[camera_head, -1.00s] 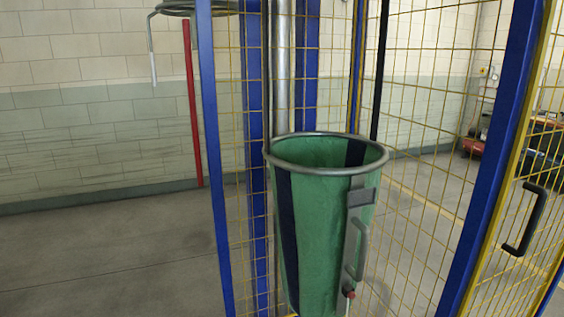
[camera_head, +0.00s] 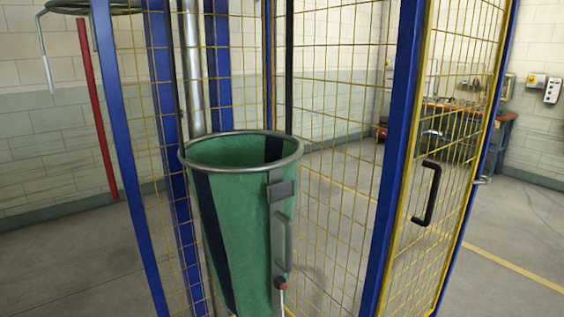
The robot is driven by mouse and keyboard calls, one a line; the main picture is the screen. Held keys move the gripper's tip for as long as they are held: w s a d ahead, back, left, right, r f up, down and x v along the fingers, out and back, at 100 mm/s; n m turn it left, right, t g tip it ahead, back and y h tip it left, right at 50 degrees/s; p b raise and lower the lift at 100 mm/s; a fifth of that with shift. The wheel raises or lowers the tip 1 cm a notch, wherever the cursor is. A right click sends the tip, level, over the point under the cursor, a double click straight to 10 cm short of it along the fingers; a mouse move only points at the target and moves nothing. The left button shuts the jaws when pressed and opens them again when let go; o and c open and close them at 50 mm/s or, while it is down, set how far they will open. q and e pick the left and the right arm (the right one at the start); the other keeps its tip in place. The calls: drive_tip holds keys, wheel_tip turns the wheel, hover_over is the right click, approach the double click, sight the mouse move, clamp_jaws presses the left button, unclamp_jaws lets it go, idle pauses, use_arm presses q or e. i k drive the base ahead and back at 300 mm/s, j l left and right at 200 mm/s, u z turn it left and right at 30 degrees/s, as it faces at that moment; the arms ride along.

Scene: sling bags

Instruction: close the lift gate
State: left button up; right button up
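The lift gate (camera_head: 452,130) is a yellow mesh panel with a blue outer edge on the right of the head view. It stands swung open, angled away from the blue post (camera_head: 398,150) on its left. A black handle (camera_head: 429,193) is on the gate's near face. A small latch piece (camera_head: 483,180) sticks out from its far edge. The blue-framed mesh cage (camera_head: 335,130) is open at the front. Neither of my grippers is in view.
A green sling bag (camera_head: 232,235) with a metal rim hangs inside the cage. A red pole (camera_head: 97,110) stands at the left. A workbench (camera_head: 470,125) and wall boxes (camera_head: 552,90) are behind the gate. The floor (camera_head: 490,285) to the right is clear.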

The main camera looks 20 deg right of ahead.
sight(430, 5)
drive_tip(key=z, duration=1.55)
